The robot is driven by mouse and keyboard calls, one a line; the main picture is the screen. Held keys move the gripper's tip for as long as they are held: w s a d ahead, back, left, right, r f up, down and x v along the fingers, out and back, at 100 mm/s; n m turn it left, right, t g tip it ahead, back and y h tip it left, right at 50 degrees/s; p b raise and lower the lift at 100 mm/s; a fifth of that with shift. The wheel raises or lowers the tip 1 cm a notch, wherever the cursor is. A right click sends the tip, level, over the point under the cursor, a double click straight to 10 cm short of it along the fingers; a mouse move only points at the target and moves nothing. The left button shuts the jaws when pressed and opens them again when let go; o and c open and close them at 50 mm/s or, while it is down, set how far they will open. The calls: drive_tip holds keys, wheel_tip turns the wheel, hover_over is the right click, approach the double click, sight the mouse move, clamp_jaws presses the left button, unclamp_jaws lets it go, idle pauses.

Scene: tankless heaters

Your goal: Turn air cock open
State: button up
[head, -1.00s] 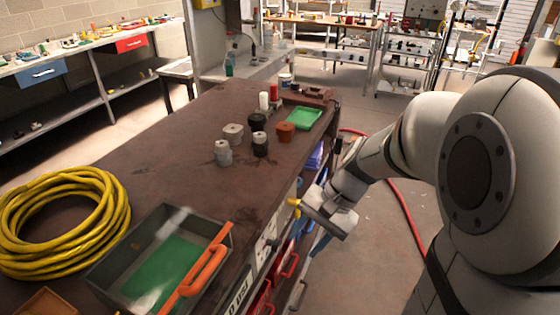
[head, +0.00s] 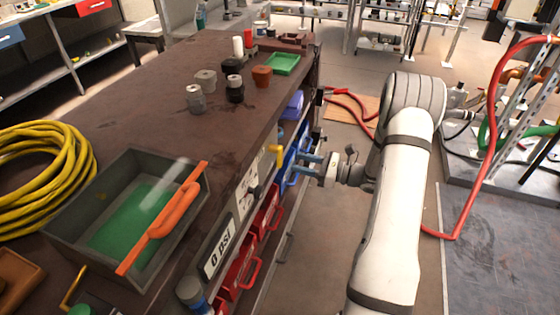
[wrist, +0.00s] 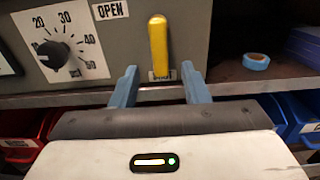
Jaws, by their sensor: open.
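The air cock's yellow handle (wrist: 158,47) stands upright on the grey panel in the wrist view. It also shows in the head view (head: 276,149) as a small yellow piece on the bench's front side. A label reading OPEN (wrist: 110,10) is left of the handle's top; another small label sits behind its lower end, partly hidden. My gripper (wrist: 159,70) is open, its two blue fingers on either side of the handle's lower end, apart from it. In the head view my gripper (head: 303,162) faces the bench front from the right, with nothing held.
A black-knobbed dial (wrist: 54,52) is left of the handle. A shelf with a blue tape roll (wrist: 256,61) is to the right. Red bins (head: 239,264) and blue bins line the bench front. A grey tray (head: 75,207) and yellow hose (head: 75,150) lie on top.

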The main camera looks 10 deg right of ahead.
sight(282, 158)
drive_tip(key=x, duration=0.7)
drive_tip(key=shift+w+a, duration=0.15)
drive_tip(key=shift+a, duration=0.15)
drive_tip(key=shift+c, duration=0.3)
clamp_jaws()
